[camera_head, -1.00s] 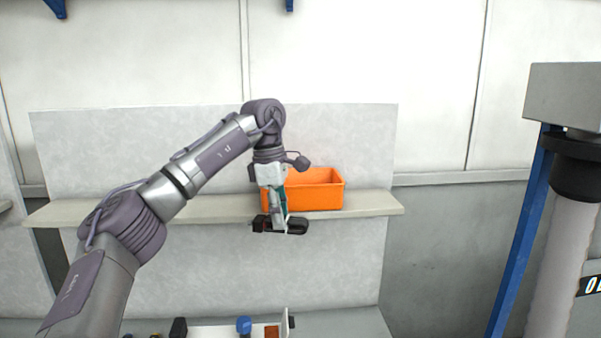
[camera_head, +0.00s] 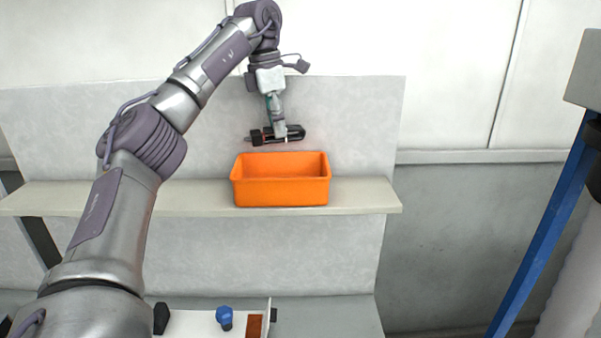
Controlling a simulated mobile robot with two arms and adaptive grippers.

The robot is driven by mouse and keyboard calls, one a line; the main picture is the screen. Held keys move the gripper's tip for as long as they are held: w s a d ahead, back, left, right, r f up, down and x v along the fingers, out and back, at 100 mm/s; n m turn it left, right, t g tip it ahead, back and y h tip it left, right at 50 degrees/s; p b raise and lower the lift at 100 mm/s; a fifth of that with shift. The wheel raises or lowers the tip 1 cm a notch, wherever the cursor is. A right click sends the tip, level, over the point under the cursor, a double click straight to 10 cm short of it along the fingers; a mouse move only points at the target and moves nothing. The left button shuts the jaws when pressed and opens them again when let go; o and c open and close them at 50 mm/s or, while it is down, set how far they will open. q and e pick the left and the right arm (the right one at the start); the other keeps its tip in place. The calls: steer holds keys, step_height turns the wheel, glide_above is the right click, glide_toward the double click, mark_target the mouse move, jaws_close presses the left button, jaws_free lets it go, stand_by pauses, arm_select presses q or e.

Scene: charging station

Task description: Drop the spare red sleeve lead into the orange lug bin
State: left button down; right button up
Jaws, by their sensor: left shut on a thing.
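The orange lug bin (camera_head: 281,194) stands on a pale shelf and its top is open. My left gripper (camera_head: 277,131) is above the bin, pointing down. It is shut on a small dark lead with a red part (camera_head: 258,136), held crosswise above the bin's rim and apart from it. The lead's far details are too small to tell. The inside bottom of the bin is hidden by its front wall. My right gripper is not in view.
The pale shelf (camera_head: 365,195) runs along a grey back panel, with free room on both sides of the bin. Below, a white tray (camera_head: 190,322) holds a blue item (camera_head: 224,317) and a brown block (camera_head: 254,326). A blue post (camera_head: 540,235) stands at the right.

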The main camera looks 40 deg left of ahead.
mark_target(271, 144)
arm_select(q)
steer(key=shift+s+f, duration=0.1)
steer(key=shift+f, duration=0.2)
steer(key=s+f, duration=0.2)
steer(key=f, duration=0.1)
steer(key=shift+s, duration=0.3)
steer(key=shift+w+f, duration=0.55)
steer(key=shift+f, duration=0.15)
steer(key=shift+w+f, duration=0.15)
steer(key=shift+s, duration=0.25)
steer(key=c, duration=1.1)
jaws_free()
steer(key=shift+s, duration=0.1)
steer(key=shift+o, duration=1.7)
steer(key=shift+r, duration=0.3)
steer(key=r, duration=0.7)
steer(key=s+a+r, duration=0.1)
steer(key=r, duration=0.3)
steer(key=shift+s+r, duration=0.1)
steer(key=shift+r, duration=0.15)
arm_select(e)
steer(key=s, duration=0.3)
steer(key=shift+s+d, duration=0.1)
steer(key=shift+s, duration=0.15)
